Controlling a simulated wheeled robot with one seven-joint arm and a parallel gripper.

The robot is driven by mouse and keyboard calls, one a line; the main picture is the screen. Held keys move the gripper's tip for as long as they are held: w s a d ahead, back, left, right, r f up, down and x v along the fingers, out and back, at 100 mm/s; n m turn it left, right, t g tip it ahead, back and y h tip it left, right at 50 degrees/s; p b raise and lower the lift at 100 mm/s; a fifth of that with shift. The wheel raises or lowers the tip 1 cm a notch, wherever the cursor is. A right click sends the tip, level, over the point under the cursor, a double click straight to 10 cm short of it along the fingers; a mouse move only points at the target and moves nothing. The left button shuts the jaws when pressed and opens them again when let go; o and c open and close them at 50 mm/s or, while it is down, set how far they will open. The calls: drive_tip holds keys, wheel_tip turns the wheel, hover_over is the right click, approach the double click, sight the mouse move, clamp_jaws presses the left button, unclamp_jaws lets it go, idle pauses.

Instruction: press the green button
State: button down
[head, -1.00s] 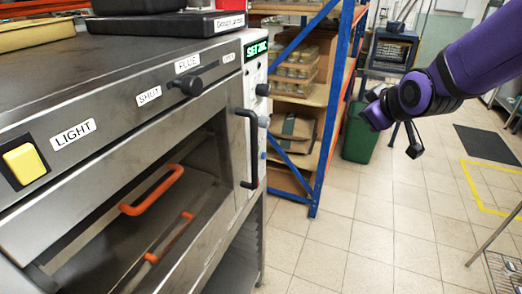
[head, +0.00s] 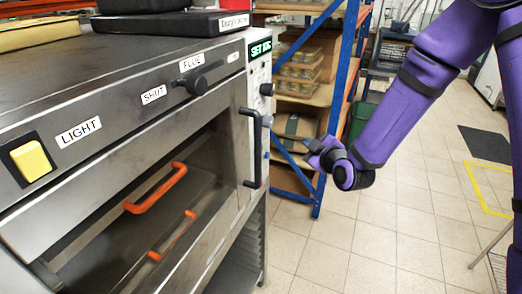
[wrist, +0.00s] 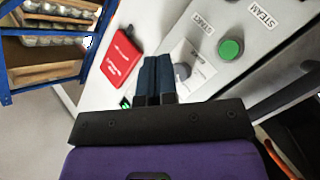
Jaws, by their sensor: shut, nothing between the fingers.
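The green button (wrist: 230,49) is a round cap on the pale control panel in the wrist view, between the START label (wrist: 202,22) and the STEAM label (wrist: 264,15). I cannot make it out in the head view. My gripper (wrist: 157,62) is shut and empty, its dark blue fingers side by side. In the wrist view the fingertips appear left of and below the button, apart from it. In the head view my gripper (head: 312,146) is right of the oven's front handle.
The oven (head: 110,120) fills the left, with a dark handle (head: 254,150) and a green display (head: 261,48). A blue-framed shelf (head: 328,120) stands behind.

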wheel_tip(320, 180, down, 6)
drive_tip(key=s+a+t, duration=0.1)
drive_tip(key=a+t, duration=0.1)
drive_tip(key=shift+s+a+r+t, duration=0.15)
drive_tip(key=shift+s+r+t, duration=0.05)
drive_tip(key=shift+t, duration=0.2)
drive_tip(key=w+a, duration=0.3)
drive_tip(key=a, duration=0.5)
idle(0.4)
drive_tip(key=shift+a, duration=0.2)
idle(1.8)
drive_tip(key=shift+w+a, duration=0.15)
drive_tip(key=shift+a, duration=0.15)
